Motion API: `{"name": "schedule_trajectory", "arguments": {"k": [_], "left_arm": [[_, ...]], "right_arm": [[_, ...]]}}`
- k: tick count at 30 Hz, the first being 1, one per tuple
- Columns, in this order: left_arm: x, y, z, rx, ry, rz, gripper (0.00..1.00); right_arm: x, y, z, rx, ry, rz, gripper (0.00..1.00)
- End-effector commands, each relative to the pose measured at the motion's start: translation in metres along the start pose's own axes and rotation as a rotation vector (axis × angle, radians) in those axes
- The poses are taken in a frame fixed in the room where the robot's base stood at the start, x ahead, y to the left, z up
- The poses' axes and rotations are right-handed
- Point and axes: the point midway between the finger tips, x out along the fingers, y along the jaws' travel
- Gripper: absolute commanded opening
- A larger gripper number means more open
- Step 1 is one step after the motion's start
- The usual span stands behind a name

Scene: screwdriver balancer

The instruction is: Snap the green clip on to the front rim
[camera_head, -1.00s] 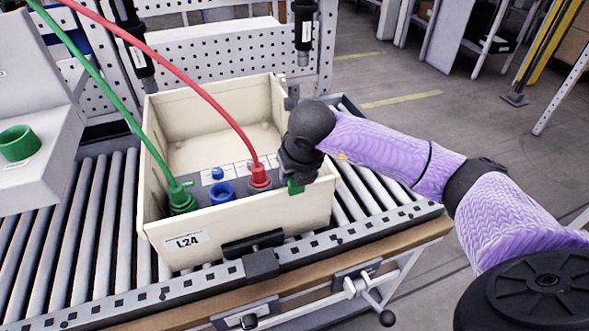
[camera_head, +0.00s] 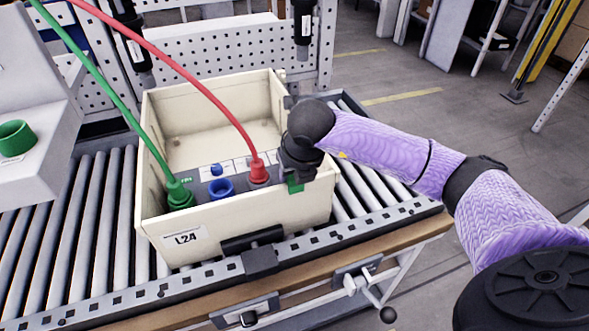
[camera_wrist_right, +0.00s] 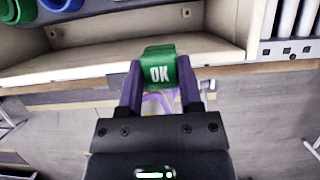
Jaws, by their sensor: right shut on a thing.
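The green clip (camera_head: 294,186), marked "OK", is at the front rim of the cream crate (camera_head: 255,212), near its right end. My right gripper (camera_head: 296,172) is shut on the clip from above. In the right wrist view the clip (camera_wrist_right: 159,70) sits between the two fingers (camera_wrist_right: 158,88), and its upper part overlaps the crate's front wall (camera_wrist_right: 90,68). I cannot tell whether the clip is seated around the rim or only against it. My left gripper is not in view.
In the crate are a green plug (camera_head: 180,195), a blue socket (camera_head: 221,188) and a red plug (camera_head: 258,172); hoses rise from the plugs. The crate stands on a roller conveyor (camera_head: 95,215). A black stop (camera_head: 258,260) is at its front. A green ring (camera_head: 15,138) lies at left.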

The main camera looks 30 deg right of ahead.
Motion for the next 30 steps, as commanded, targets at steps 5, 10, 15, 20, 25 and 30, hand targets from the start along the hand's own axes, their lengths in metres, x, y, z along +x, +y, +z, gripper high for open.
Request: {"name": "schedule_trajectory", "arguments": {"k": [5, 10, 15, 20, 25, 30], "left_arm": [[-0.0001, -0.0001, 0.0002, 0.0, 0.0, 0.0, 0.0], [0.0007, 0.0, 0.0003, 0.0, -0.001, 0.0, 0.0], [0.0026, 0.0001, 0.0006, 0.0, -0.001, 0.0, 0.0], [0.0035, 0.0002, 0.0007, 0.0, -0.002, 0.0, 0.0], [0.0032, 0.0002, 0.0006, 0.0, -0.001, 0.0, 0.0], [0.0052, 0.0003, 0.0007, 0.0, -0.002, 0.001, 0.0]], "right_arm": [[-0.0001, 0.0, 0.0001, 0.0, 0.0, 0.0, 0.0], [0.0008, 0.0, -0.0003, 0.0, 0.0, 0.0, 0.0], [0.0029, 0.0, -0.0012, 0.0, 0.0, 0.0, 0.0], [0.0041, 0.0, -0.0018, 0.0, 0.001, 0.0, 0.0], [0.0036, 0.0, -0.0015, 0.0, 0.0, 0.0, 0.0], [0.0048, 0.0, -0.0017, 0.0, -0.001, 0.0, 0.0]]}}
